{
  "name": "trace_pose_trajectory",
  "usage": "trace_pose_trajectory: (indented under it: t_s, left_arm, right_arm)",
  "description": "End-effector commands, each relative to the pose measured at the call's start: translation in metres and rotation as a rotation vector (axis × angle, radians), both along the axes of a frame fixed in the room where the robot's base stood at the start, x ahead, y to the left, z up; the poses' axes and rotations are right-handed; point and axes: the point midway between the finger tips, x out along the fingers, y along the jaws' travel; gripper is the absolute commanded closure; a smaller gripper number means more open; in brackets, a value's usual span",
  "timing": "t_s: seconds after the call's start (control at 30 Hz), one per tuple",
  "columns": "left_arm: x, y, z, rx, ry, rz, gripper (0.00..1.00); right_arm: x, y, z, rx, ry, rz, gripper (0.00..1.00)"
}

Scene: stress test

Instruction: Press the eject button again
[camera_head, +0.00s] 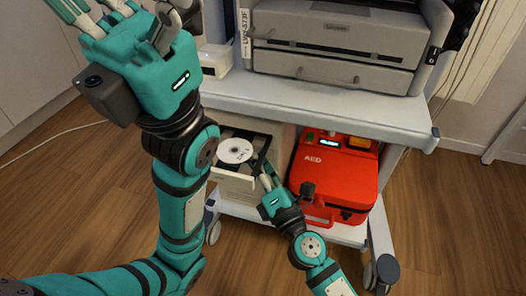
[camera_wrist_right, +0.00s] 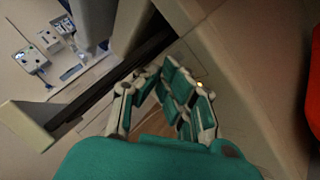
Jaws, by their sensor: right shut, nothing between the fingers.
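A beige computer tower (camera_head: 282,150) stands on the cart's lower shelf, with its disc tray (camera_head: 212,171) slid out and a white disc (camera_head: 235,151) lying in it. In the right wrist view the tray's beige front (camera_wrist_right: 25,126) and dark edge show at left. My right gripper (camera_head: 267,180) is shut and empty, close to the tower's front beside the tray. Its fingers (camera_wrist_right: 178,85) are near a small lit yellow spot (camera_wrist_right: 200,84) on the tower face; contact cannot be told. I cannot make out the eject button. My left gripper (camera_head: 120,18) is raised at upper left, fingers spread, clear of the tower.
A red AED case (camera_head: 330,180) stands right of the tower, close to my right wrist. A grey printer (camera_head: 335,45) sits on the upper shelf (camera_head: 330,108) above. The cart has wheels (camera_head: 382,272). Wooden floor (camera_head: 90,190) at left is open.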

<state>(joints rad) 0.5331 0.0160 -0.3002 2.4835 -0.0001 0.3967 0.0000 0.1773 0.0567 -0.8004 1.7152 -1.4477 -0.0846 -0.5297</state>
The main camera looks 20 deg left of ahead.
Motion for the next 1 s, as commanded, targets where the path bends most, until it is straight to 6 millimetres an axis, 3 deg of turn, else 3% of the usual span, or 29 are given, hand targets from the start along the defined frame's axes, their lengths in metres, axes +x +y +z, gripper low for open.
trace_pose_trajectory:
  t_s: [1.0]
  left_arm:
    - [0.003, 0.0, -0.001, -0.001, 0.012, -0.001, 0.03]
  right_arm:
    - [-0.017, 0.0, 0.0, 0.001, 0.001, 0.0, 1.0]
